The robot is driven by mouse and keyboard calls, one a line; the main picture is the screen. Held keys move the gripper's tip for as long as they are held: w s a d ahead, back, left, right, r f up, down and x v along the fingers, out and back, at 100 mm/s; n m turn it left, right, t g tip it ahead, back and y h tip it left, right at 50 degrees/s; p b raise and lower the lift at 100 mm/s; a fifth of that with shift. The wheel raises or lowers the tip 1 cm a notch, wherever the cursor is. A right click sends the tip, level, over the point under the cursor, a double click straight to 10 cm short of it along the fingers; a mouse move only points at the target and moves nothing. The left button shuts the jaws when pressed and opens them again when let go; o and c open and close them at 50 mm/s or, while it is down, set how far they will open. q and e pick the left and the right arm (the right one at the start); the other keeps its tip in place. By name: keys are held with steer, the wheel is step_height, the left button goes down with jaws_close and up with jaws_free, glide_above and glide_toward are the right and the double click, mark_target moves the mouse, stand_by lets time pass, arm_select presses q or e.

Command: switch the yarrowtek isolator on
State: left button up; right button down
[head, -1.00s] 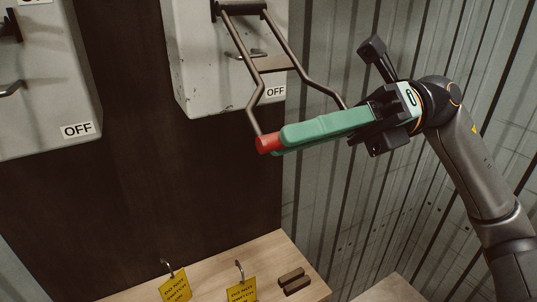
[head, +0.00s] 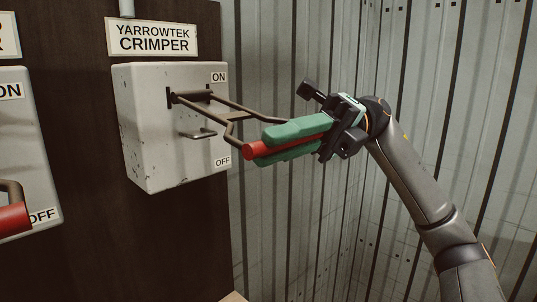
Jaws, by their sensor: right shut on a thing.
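The Yarrowtek isolator (head: 160,150) is a worn white box on a dark panel, under a sign (head: 155,39) reading YARROWTEK CRIMPER. It has an ON label at its top right and an OFF label at its bottom right. Its metal lever frame (head: 231,114) sticks out from the box toward the right, nearly level, and ends in a red grip (head: 251,151). My right gripper (head: 292,140), with long green fingers, is shut around the red grip from the right. My left gripper is not in view.
A second isolator box (head: 28,140) is partly in view at the left edge, with its red handle (head: 12,218) down by its OFF label. A small metal hasp (head: 199,134) sticks out of the Yarrowtek box's front. A corrugated metal wall (head: 300,50) stands to the right.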

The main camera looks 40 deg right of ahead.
steer(key=shift+r, duration=0.35)
steer(key=c, duration=0.8)
jaws_free()
steer(key=shift+f, duration=0.1)
steer(key=d, duration=1.2)
steer(key=shift+w+d, duration=0.15)
steer(key=shift+d, duration=0.15)
